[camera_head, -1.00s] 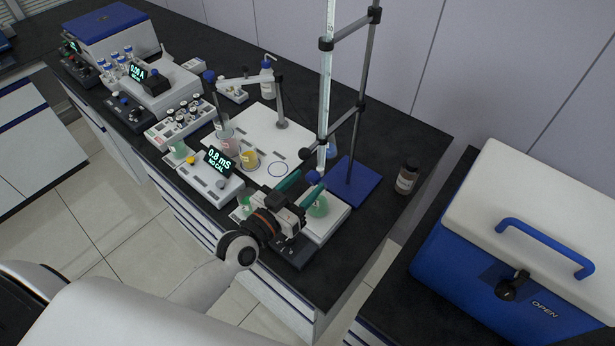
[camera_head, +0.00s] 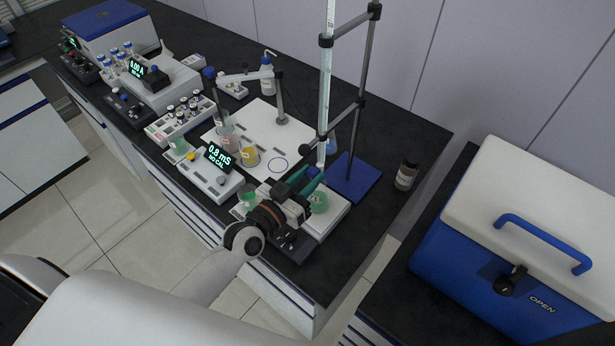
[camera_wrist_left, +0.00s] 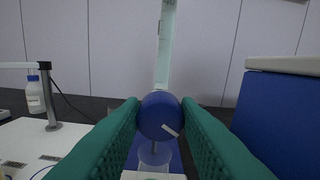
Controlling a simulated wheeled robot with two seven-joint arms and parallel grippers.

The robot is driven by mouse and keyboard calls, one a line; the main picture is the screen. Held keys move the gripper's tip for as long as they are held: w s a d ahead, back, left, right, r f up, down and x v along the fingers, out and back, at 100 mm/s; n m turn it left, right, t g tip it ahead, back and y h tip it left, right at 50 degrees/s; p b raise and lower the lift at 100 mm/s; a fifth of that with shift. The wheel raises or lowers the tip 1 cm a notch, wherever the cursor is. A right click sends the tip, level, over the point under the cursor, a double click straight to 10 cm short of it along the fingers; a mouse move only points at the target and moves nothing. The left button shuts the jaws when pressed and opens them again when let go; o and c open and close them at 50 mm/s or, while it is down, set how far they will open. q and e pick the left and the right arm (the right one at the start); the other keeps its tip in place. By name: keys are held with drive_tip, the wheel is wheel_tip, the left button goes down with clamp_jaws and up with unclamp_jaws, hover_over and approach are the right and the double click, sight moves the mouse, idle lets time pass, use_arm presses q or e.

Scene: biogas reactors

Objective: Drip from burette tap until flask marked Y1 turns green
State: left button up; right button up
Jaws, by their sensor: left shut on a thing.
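The burette (camera_head: 326,90) is a tall clear tube clamped upright. Its round blue tap (camera_wrist_left: 160,114) fills the middle of the left wrist view, with a white mark on it; in the head view it is mostly hidden by the fingers. My left gripper (camera_head: 308,181), with green fingers, is shut on the tap, one finger on each side. A flask (camera_head: 319,203) with green contents stands below the burette on a white plate; in the wrist view its clear top (camera_wrist_left: 154,153) shows under the tap. I cannot read a Y1 mark on it. My right gripper is not in view.
The blue stand base (camera_head: 352,180) with its rod is just behind the burette. A meter reading 0.8 mS (camera_head: 219,157), a yellow beaker (camera_head: 249,157) and a white board (camera_head: 262,128) lie left. A brown bottle (camera_head: 406,175) and a blue cooler (camera_head: 480,250) are right.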

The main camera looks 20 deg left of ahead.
use_arm(q)
drive_tip(key=n, duration=0.4)
drive_tip(key=shift+p, duration=0.3)
drive_tip(key=shift+n, duration=1.3)
drive_tip(key=o, duration=1)
